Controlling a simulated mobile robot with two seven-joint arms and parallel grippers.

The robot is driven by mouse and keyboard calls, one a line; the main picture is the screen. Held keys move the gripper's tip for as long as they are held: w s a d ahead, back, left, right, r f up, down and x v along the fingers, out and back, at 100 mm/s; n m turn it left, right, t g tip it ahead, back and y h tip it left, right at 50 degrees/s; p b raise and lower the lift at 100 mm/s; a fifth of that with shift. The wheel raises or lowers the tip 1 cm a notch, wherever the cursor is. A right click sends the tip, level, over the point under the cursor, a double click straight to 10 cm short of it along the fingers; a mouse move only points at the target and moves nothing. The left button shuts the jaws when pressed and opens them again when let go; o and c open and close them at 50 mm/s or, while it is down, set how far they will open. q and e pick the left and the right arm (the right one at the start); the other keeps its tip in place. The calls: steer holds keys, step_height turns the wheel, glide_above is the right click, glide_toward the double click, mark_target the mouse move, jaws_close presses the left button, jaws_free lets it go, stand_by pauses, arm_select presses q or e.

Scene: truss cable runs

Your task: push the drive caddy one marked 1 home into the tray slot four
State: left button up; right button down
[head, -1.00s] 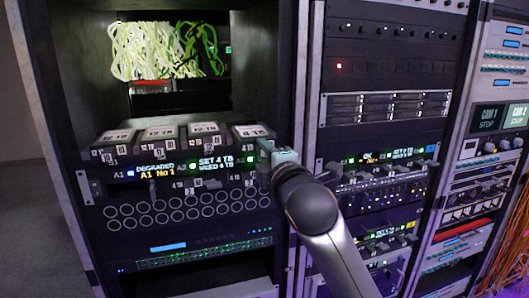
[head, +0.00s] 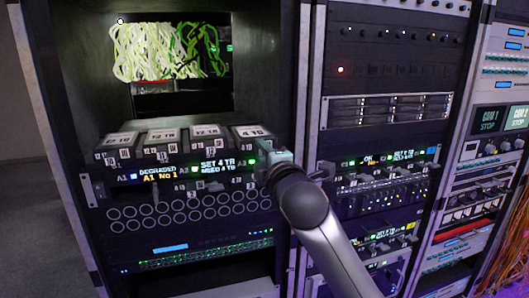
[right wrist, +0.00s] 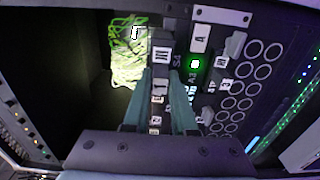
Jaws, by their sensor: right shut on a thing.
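The caddy with a white top label reading 4 TB (head: 253,132) is the rightmost of a row of caddies in the tray (head: 88,190), at the place I take for slot four. Its number mark is not clear. My right gripper (head: 272,160) is shut on its front end. In the right wrist view, the two greenish fingers of the right gripper (right wrist: 164,88) lie either side of a dark strip with small white tags. How deep the caddy sits is hard to tell. My left gripper is not in view.
Three more caddies (head: 120,140) with white labels stand to its left. Below them, lit displays read "DEGRADED A1 No 1" (head: 158,174) and "SET 4 TB NEED 4 TB" (head: 216,168). A rack post (head: 301,90) stands close right of my gripper. Pale and green cables (head: 165,50) hang behind.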

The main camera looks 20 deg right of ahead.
steer(key=shift+w+a+r+p, duration=0.1)
steer(key=shift+w+p, duration=0.35)
steer(key=shift+w, duration=1.3)
steer(key=shift+w, duration=0.1)
steer(key=shift+w+p, duration=0.35)
steer(key=shift+w, duration=0.3)
steer(key=c, duration=0.6)
jaws_free()
steer(key=shift+c, duration=0.2)
steer(key=shift+f, duration=0.2)
steer(key=s+b, duration=0.2)
steer(key=s, duration=1)
steer(key=shift+s+d+r, duration=0.15)
steer(key=shift+s+d, duration=0.05)
steer(key=shift+s, duration=0.1)
